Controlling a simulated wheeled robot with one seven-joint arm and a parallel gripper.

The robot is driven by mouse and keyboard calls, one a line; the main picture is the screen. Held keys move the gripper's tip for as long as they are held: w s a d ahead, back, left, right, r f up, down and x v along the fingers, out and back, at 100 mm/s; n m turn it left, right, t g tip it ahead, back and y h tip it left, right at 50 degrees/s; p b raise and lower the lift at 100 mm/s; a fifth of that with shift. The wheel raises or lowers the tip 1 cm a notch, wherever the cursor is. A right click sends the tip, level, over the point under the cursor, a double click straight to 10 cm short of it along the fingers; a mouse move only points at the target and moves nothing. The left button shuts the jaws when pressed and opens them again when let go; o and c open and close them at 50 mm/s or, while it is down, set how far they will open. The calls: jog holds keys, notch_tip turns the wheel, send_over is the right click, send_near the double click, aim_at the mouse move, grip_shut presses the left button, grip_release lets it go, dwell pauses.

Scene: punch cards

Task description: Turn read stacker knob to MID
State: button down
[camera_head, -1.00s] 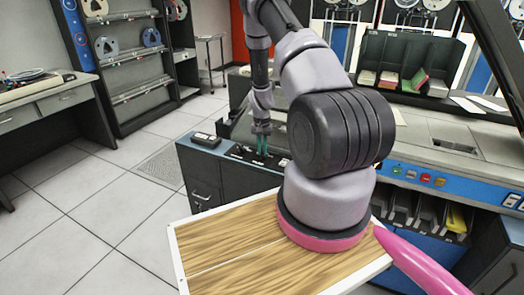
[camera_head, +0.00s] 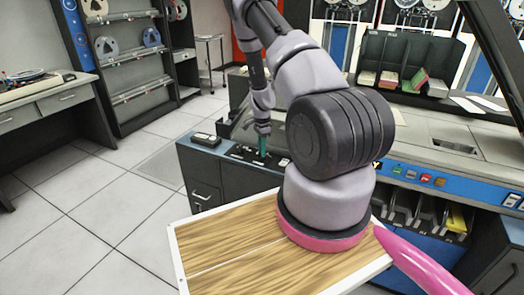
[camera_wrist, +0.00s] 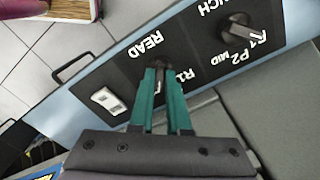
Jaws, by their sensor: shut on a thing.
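The read stacker knob (camera_wrist: 159,64) is a small dark knob on the black panel, just below the white READ label in the wrist view. My gripper (camera_wrist: 160,74) has green fingers, one on each side of this knob, and is shut on it. An R1 label shows right of the fingers. The other position labels and most of the knob are hidden by the fingers, so its setting cannot be told. In the head view my gripper (camera_head: 262,152) reaches down to the low dark cabinet's control panel (camera_head: 236,154).
The similar punch knob (camera_wrist: 236,30), with R1, P2 and MID labels, stands to the right on the same panel. A white rocker switch (camera_wrist: 109,101) is left of my fingers. The blue-striped machine (camera_head: 430,178) stands right of my arm. Open tiled floor (camera_head: 90,210) lies left.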

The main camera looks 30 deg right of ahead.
jog(key=shift+m, duration=0.6)
jog(key=c, duration=0.9)
grip_release()
notch_tip(320, 180, up, 11)
jog(key=shift+f, duration=0.1)
